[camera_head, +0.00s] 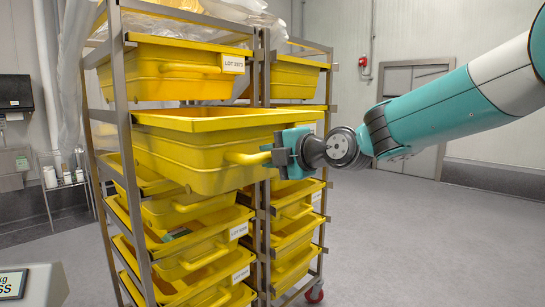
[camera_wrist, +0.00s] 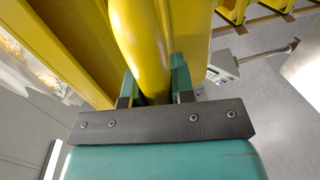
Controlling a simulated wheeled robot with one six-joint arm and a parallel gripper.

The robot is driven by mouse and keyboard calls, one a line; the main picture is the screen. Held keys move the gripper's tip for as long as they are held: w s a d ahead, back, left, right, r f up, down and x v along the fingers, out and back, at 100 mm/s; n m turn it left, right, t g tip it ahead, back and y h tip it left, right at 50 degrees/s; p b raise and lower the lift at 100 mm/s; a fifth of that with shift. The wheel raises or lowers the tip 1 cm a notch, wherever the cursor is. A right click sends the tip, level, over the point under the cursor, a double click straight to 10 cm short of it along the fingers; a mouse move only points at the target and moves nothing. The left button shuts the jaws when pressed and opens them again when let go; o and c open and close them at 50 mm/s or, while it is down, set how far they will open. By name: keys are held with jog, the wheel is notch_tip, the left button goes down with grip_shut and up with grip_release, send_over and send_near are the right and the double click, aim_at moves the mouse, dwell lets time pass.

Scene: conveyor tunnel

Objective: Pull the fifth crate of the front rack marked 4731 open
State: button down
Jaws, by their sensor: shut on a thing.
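The yellow crate (camera_head: 195,150) in the second row from the top of the front rack (camera_head: 122,130) stands out past the crates above and below it, partly drawn from the rack. My gripper (camera_head: 278,154) is shut on its yellow handle (camera_head: 247,158) at the crate's right end. In the wrist view the handle (camera_wrist: 145,50) runs down between the two teal fingers (camera_wrist: 155,88). I cannot see a number 4731 on this crate; my gripper covers part of its front. The crate's inside is hidden from this low angle.
A labelled yellow crate (camera_head: 160,75) sits above; several more (camera_head: 195,250) sit below. A second rack (camera_head: 326,90) with yellow crates stands close behind. Clear plastic wrap (camera_head: 235,12) lies on top. Grey floor (camera_head: 400,240) is open at the right, before a closed door (camera_head: 415,85).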

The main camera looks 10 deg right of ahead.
jog(key=c, duration=1)
grip_release()
jog(key=shift+o, duration=0.2)
jog(key=b+v, duration=0.3)
jog(key=v, duration=1.4)
jog(key=shift+s+d, duration=0.15)
jog(key=s+a+f+m+g+h, duration=0.2)
jog(key=s+f+m+g+h, duration=0.4)
jog(key=s+f+m+g, duration=1.05)
jog(key=s+r+m+t+p, duration=0.2)
jog(key=s+r+t+p, duration=0.2)
jog(key=r+p, duration=0.8)
jog(key=s+p, duration=0.2)
jog(key=p, duration=0.2)
jog(key=shift+s+m+t, duration=0.2)
jog(key=shift+m+t, duration=0.15)
